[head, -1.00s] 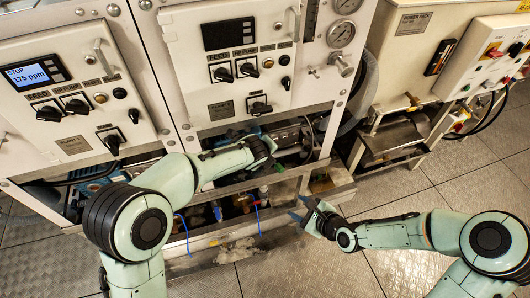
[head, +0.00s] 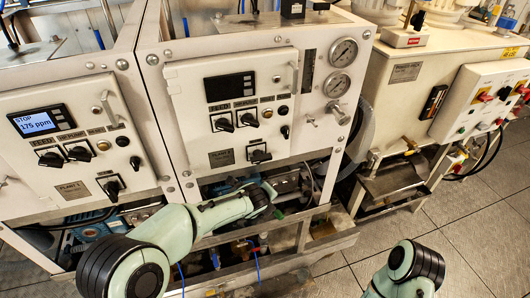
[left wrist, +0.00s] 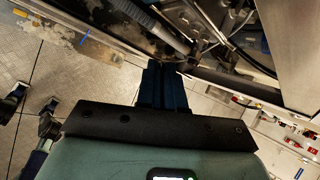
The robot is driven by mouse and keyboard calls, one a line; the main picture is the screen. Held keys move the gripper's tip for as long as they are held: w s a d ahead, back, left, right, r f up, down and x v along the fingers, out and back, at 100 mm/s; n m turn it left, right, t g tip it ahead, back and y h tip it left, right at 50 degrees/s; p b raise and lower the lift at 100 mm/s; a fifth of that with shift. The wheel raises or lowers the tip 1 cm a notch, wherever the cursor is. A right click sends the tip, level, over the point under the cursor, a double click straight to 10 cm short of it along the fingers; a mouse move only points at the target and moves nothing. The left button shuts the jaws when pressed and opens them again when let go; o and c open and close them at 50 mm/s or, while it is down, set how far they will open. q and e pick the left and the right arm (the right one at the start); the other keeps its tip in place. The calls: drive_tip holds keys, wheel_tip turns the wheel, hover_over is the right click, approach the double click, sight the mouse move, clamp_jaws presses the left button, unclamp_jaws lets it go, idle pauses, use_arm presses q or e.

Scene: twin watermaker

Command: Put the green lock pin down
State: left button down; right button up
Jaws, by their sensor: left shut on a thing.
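My left gripper (head: 274,195) reaches in below the middle control panel, at the open lower bay of the frame. Its dark fingers (left wrist: 165,85) are together in the left wrist view, and what lies between them is hidden there. A small bit of green, which looks like the green lock pin (head: 279,214), shows just below the gripper tip in the head view. The rest of the pin is hidden. My right arm shows at the lower right of the head view, with its gripper out of that picture.
The white middle cabinet (head: 190,122) with switches and gauges stands above the bay. Pipes and a blue cable (head: 257,268) lie near the frame's lower rail (head: 225,279). A cream power pack (head: 400,100) stands at right. Metal floor (head: 470,235) is open at front right.

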use_arm(q)
drive_tip(key=s+a+f+n+y, duration=0.1)
drive_tip(key=s+a+f+n, duration=0.15)
drive_tip(key=a, duration=0.65)
drive_tip(key=s+a+f+n+y, duration=0.1)
drive_tip(key=s+a+f, duration=0.3)
drive_tip(key=a, duration=0.4)
drive_tip(key=shift+m, duration=0.25)
drive_tip(key=shift+s+a+f, duration=0.1)
drive_tip(key=shift+s+f, duration=0.65)
drive_tip(key=shift+f, duration=0.25)
drive_tip(key=shift+s+f, duration=0.75)
drive_tip(key=shift+f, duration=0.2)
drive_tip(key=shift+r, duration=0.1)
